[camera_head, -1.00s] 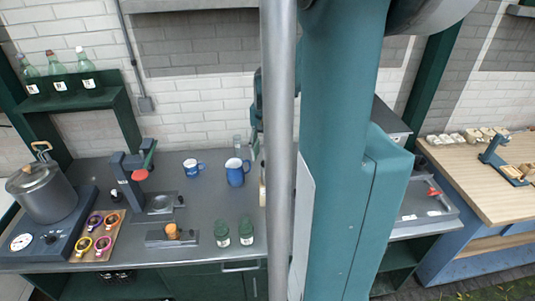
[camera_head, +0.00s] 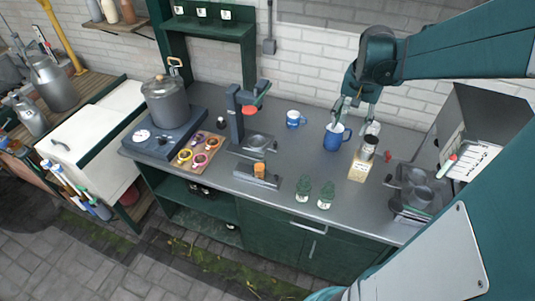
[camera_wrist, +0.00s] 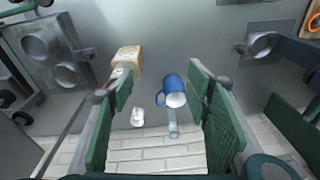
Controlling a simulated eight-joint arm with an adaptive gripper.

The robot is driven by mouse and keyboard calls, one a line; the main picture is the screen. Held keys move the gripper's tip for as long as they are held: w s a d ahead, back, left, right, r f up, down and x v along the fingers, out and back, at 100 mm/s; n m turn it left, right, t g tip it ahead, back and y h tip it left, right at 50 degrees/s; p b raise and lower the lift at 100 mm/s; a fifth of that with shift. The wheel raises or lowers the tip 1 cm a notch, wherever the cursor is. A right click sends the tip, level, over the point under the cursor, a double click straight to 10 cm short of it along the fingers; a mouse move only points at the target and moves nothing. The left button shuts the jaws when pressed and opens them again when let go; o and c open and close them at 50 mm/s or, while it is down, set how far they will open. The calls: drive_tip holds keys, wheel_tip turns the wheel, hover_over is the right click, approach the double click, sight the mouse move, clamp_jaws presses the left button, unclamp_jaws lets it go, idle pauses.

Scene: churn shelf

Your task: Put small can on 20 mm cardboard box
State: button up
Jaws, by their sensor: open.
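A small silver can (camera_head: 369,148) stands at the cardboard box (camera_head: 358,171), over its back edge in the head view; I cannot tell whether it rests on the box or stands behind it. The tan box also shows in the wrist view (camera_wrist: 127,58), left of centre, with the can partly hidden by a finger. My gripper (camera_head: 350,112) is open and empty, pointing down above the back of the counter, near the blue mug (camera_head: 332,139). In the wrist view, the mug (camera_wrist: 172,92) shows between the open green fingers (camera_wrist: 160,110).
A white jar (camera_wrist: 137,117) and a clear glass (camera_wrist: 173,130) stand near the wall. Two green bottles (camera_head: 325,195) stand at the counter's front. A grey tray with pans (camera_head: 415,190) lies right of the box. The front counter between bottles and box is clear.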

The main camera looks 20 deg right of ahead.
drive_tip(key=s+a+r+n+t, duration=0.1)
drive_tip(key=s+a+n+t, duration=0.1)
drive_tip(key=a, duration=0.9)
drive_tip(key=s+a+r+n+t, duration=0.2)
drive_tip(key=a+n, duration=0.3)
drive_tip(key=a, duration=0.5)
drive_tip(key=s+a+r+n+t, duration=0.1)
drive_tip(key=s+a+n, duration=0.2)
drive_tip(key=a, duration=0.8)
drive_tip(key=shift+s+a+r+n+t+y, duration=0.15)
drive_tip(key=shift+s+a+n+t+y, duration=0.15)
drive_tip(key=shift+a+t+y, duration=0.1)
